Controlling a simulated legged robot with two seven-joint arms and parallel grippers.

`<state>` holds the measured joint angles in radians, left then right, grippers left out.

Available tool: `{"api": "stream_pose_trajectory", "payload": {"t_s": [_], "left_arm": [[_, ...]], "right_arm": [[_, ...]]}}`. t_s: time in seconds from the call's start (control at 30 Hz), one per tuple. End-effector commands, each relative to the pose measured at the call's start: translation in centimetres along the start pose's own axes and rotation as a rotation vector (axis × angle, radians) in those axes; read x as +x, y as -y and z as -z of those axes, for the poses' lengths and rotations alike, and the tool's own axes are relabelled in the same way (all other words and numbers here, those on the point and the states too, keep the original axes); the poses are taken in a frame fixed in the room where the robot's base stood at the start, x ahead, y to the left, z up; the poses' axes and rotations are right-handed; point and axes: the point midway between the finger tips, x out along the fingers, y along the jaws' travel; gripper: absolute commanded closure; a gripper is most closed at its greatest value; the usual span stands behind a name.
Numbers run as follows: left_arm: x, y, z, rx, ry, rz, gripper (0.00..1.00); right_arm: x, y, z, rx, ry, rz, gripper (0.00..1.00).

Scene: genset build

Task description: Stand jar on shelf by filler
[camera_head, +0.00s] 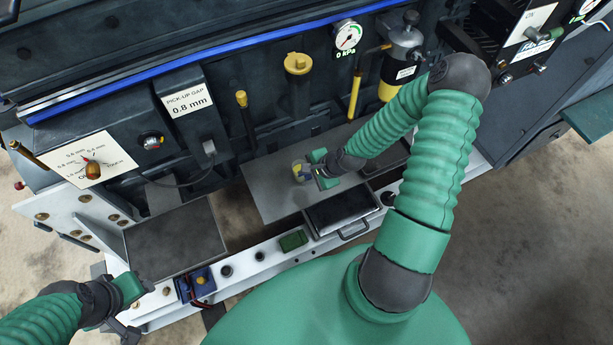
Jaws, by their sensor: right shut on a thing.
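A small clear jar with a yellowish part (299,171) is at the grey shelf plate (265,197), near its middle. My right gripper (312,171) is shut on the jar from the right side. The jar looks upright; whether its base touches the shelf cannot be told. The yellow filler cap (298,64) stands on its neck behind and above the shelf. My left gripper (138,308) is at the lower left, away from the jar; its jaw gap is not clear.
A yellow-handled dipstick (241,99) rises left of the filler. A black tray with a handle (340,211) sits in front of the shelf. A dark flat plate (176,240) lies to the left. A gauge (347,35) is above. The shelf's left part is bare.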

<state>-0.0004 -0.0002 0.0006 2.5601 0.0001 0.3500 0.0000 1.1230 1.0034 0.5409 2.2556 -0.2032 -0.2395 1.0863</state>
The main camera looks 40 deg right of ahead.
Motion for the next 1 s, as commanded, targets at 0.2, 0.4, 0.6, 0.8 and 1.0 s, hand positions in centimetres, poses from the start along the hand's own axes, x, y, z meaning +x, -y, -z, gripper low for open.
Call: {"api": "stream_pose_trajectory", "payload": {"t_s": [0.2, 0.4, 0.6, 0.8, 1.0], "left_arm": [[0.1, 0.0, 0.0, -0.001, 0.0, 0.0, 0.55], [0.1, 0.0, 0.0, -0.001, 0.0, 0.0, 0.55], [0.0, 0.0, 0.0, -0.001, 0.0, 0.0, 0.55], [-1.8, 0.0, 0.4, -0.001, 0.0, 0.0, 0.55], [-4.5, 0.0, 1.1, -0.001, 0.0, 0.0, 0.55]], "right_arm": [[0.2, -0.1, 0.0, -0.002, 0.001, 0.001, 0.69], [0.2, -0.1, 0.1, -0.001, 0.002, 0.001, 0.55], [0.1, 0.0, 0.1, -0.002, 0.002, 0.002, 0.55], [-3.2, 0.4, -0.1, 0.0, 0.0, 0.004, 0.55], [-8.6, 0.4, 0.0, 0.001, 0.0, 0.004, 0.55]]}}
